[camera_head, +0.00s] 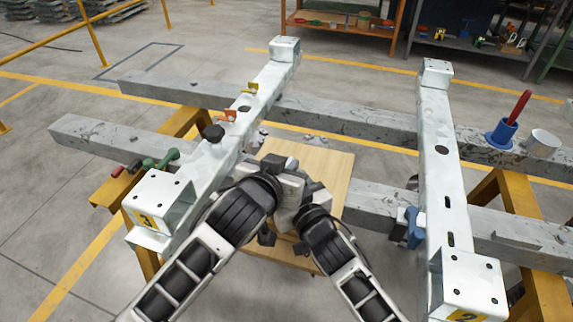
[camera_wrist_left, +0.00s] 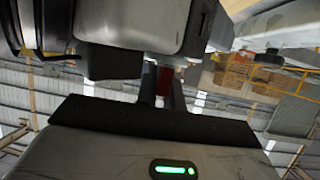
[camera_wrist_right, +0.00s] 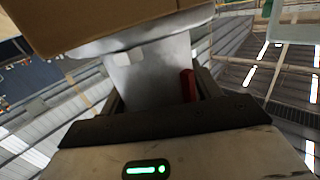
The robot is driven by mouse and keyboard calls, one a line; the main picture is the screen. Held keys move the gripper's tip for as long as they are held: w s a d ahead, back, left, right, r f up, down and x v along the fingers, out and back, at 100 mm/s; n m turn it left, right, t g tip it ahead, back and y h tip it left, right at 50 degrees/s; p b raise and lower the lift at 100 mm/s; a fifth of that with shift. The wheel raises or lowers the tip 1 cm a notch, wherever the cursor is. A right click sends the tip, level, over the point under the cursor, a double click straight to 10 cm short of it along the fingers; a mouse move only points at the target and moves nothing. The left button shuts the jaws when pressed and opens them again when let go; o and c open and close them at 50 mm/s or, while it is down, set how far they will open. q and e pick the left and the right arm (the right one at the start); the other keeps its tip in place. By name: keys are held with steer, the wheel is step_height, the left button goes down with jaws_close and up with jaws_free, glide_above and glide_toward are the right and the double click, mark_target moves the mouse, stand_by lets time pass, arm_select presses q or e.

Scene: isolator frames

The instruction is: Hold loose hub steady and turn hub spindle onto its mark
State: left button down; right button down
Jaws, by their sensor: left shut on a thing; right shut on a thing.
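My two grippers meet in the middle of the head view, over a wooden board. My left gripper (camera_head: 282,178) and my right gripper (camera_head: 302,205) crowd around a small grey piece, so the hub is largely hidden there. In the right wrist view, my right gripper (camera_wrist_right: 158,98) is shut around a pale grey metal body, seemingly the loose hub (camera_wrist_right: 150,72). A red piece (camera_wrist_right: 188,86) shows beside one finger. In the left wrist view, my left gripper (camera_wrist_left: 163,92) is shut on a narrow red piece, seemingly the hub spindle (camera_wrist_left: 165,79). I cannot make out the mark.
White steel rails (camera_head: 440,160) lie across grey beams (camera_head: 350,122) on yellow trestles (camera_head: 185,122), left and right of my arms. The wooden board (camera_head: 325,165) lies beneath the grippers. A blue cup with a red handle (camera_head: 503,134) and a white cylinder (camera_head: 542,143) stand on the right beam.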

arm_select(q)
steer(key=shift+n+y, duration=0.3)
steer(key=c, duration=1.5)
jaws_free()
steer(key=v, duration=1.2)
steer(key=shift+s+f, duration=0.1)
steer(key=shift+s, duration=0.05)
steer(key=shift+d, duration=0.1)
arm_select(e)
steer(key=shift+c, duration=1.3)
jaws_free()
